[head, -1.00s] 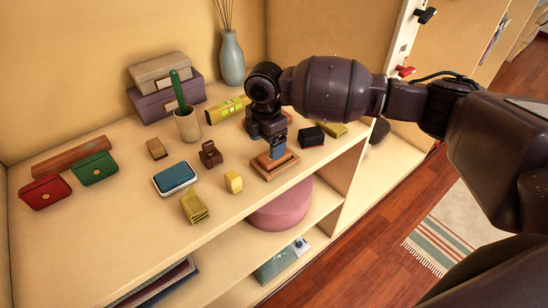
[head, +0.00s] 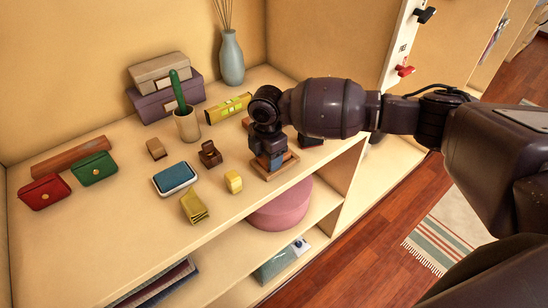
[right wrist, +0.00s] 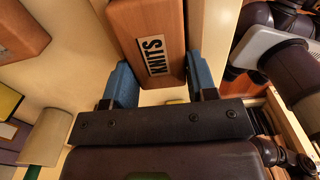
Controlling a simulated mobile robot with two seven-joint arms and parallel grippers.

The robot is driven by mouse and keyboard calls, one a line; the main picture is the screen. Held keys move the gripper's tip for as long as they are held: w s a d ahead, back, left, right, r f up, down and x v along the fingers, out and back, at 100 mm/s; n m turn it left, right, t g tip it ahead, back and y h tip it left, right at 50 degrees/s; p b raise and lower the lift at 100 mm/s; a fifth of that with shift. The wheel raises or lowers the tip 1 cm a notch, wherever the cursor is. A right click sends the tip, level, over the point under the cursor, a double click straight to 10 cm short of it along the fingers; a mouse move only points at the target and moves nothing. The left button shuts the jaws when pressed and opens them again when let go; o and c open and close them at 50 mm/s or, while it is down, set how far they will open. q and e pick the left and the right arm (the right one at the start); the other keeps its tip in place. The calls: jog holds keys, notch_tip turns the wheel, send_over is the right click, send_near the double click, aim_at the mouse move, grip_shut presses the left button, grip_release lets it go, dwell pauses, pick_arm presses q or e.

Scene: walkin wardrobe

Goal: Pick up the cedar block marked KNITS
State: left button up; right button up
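The cedar block marked KNITS (right wrist: 152,42) is orange-brown, with a black-on-white label facing the right wrist camera. My right gripper (right wrist: 164,78) has its two blue fingers spread, one on each side of the block. The gap is narrow, and I cannot tell whether either finger touches the wood. The gripper and wrist hide most of the block there. My left gripper is not in view.
A dark box (head: 310,140) is partly hidden by my wrist. The shelf's front edge lies close to the tray.

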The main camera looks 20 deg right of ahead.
jog(key=c, duration=0.5)
jog(key=shift+r, duration=0.1)
